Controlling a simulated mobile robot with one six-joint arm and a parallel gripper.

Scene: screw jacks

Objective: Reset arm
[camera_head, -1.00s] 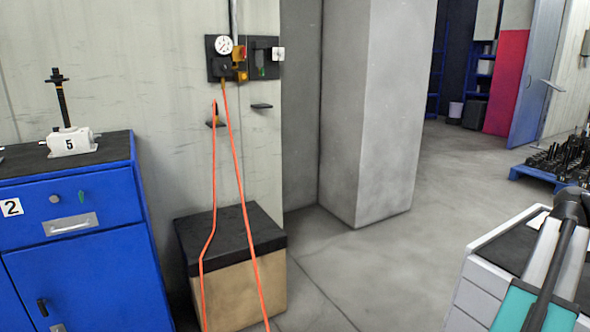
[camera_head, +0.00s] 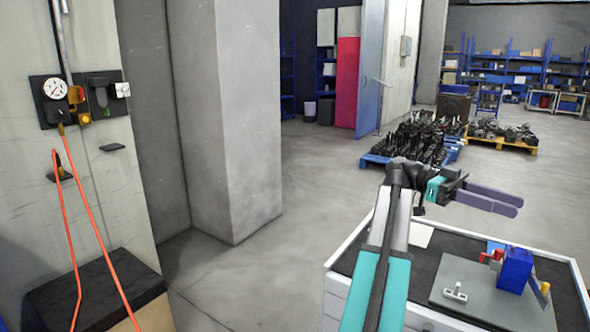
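My arm rises at the right of the head view, teal and grey, and bends to the right at its top. My gripper (camera_head: 519,205) points right, above the far side of a white cabinet (camera_head: 341,284) with a dark top. Its two purple-grey fingers lie close together in this view, and I cannot tell whether there is a gap between them. I see nothing held in them.
On the cabinet, a grey plate (camera_head: 478,296) bears a blue block (camera_head: 515,269) and a small white part (camera_head: 455,292). A concrete pillar (camera_head: 225,120) and a black-topped box (camera_head: 92,290) stand left. Dark parts (camera_head: 420,138) fill a blue pallet behind. Open floor lies between.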

